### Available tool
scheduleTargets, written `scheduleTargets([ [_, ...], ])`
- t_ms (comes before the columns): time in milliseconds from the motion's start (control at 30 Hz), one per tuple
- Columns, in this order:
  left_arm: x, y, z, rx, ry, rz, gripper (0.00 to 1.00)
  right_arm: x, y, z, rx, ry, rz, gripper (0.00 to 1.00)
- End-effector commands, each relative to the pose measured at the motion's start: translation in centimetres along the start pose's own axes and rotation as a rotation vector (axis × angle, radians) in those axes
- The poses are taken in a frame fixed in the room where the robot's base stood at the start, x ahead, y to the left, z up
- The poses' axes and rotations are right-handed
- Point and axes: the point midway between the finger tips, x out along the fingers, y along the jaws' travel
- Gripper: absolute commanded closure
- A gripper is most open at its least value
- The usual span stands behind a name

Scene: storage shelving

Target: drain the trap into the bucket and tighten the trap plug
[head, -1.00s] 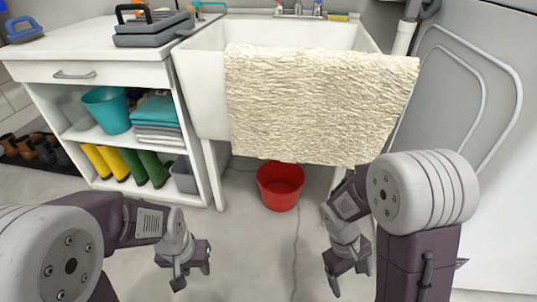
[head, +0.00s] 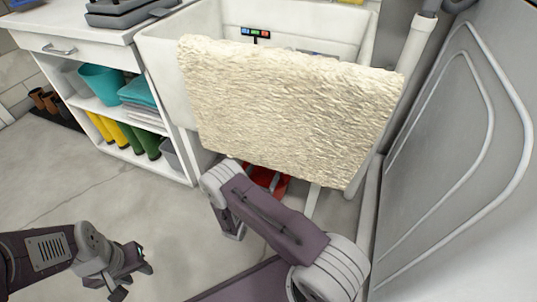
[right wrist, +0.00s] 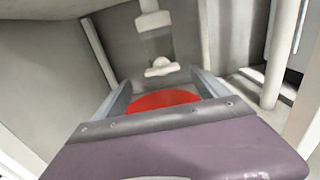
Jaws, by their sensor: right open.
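The red bucket (head: 283,186) stands on the floor under the sink, mostly hidden by my right arm and the hanging towel. In the right wrist view the bucket (right wrist: 163,99) shows between the fingers of my right gripper (right wrist: 160,88), which is open and empty. Beyond them a white pipe (right wrist: 152,20) hangs down, with a pale rounded fitting (right wrist: 161,68) below, apparently the trap and its plug. The gripper is apart from it. In the head view the trap is hidden behind the towel. My left gripper (head: 134,275) looks open and empty, low over the floor.
A cream towel (head: 290,105) hangs over the front of the white sink (head: 163,65). A cabinet (head: 95,42) with boots and a teal bucket (head: 101,83) stands at left. A grey panel (head: 460,150) closes the right side.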

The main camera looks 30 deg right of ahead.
Motion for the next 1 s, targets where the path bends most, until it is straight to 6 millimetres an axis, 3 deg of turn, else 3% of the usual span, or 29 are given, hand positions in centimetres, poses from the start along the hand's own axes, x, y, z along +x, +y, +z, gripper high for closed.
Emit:
scheduleTargets([
  [100, 2.6, -0.1, 0.3, 0.000, 0.000, 0.000, 0.64, 2.6, -0.2, -0.9, 0.005, -0.001, -0.009, 0.16],
  [333, 5.2, -0.1, 0.6, 0.000, 0.000, 0.000, 0.64, 6.8, -0.2, -0.6, 0.003, 0.000, -0.007, 0.16],
  [700, 5.4, -0.1, 0.6, 0.000, 0.000, 0.000, 0.64, 7.9, -0.1, -0.1, -0.001, 0.001, -0.004, 0.16],
  [767, 5.4, -0.1, 0.6, 0.000, 0.000, 0.000, 0.64, 7.9, -0.1, -0.1, -0.001, 0.001, -0.004, 0.30],
  [933, 5.4, -0.1, 0.6, 0.000, 0.000, 0.000, 0.64, 7.9, -0.1, -0.1, -0.001, 0.001, -0.004, 0.78],
  [1000, 5.4, -0.1, 0.6, 0.000, 0.000, 0.000, 0.64, 7.9, -0.1, -0.1, -0.001, 0.002, -0.004, 0.79],
])
